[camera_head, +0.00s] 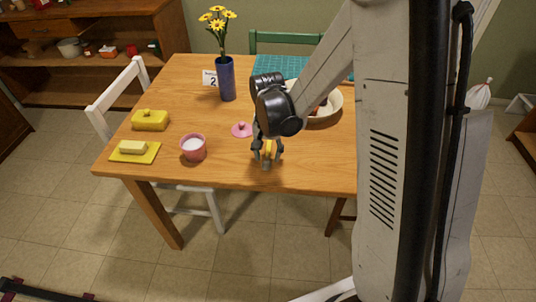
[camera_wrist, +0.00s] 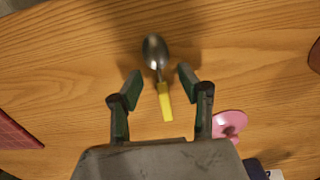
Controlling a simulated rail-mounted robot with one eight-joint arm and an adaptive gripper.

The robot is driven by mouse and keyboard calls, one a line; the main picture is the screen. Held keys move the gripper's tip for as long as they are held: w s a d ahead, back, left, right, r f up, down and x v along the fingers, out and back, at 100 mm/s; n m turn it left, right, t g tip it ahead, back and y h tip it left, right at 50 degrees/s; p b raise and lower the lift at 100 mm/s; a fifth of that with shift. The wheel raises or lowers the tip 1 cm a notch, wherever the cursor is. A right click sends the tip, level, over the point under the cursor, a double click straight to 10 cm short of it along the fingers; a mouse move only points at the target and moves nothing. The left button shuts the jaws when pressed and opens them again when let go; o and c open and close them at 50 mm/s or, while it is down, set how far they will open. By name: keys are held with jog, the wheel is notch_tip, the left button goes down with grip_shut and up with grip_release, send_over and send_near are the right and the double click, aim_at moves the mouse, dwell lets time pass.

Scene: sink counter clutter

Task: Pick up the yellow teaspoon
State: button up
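The teaspoon has a yellow handle (camera_wrist: 165,103) and a shiny metal bowl (camera_wrist: 155,50). In the wrist view it lies on the wooden table, bowl toward the top of the picture. My gripper (camera_wrist: 159,82) is open, its two fingers on either side of the handle and apart from it. In the head view my gripper (camera_head: 266,161) points down over the table's front edge area. The spoon is mostly hidden there by my gripper; a bit of yellow shows between the fingers. I cannot tell the exact height of the fingertips above the table.
A pink lid (camera_head: 242,129) lies close to the left of my gripper, and a pink cup (camera_head: 194,147) stands farther left. A yellow butter dish lid (camera_head: 150,120), a butter plate (camera_head: 122,156) and a blue vase (camera_head: 226,80) stand farther off. A bowl (camera_head: 330,112) is behind my arm.

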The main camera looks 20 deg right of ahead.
jog(key=shift+c, duration=0.5)
grip_shut()
jog(key=shift+r, duration=0.1)
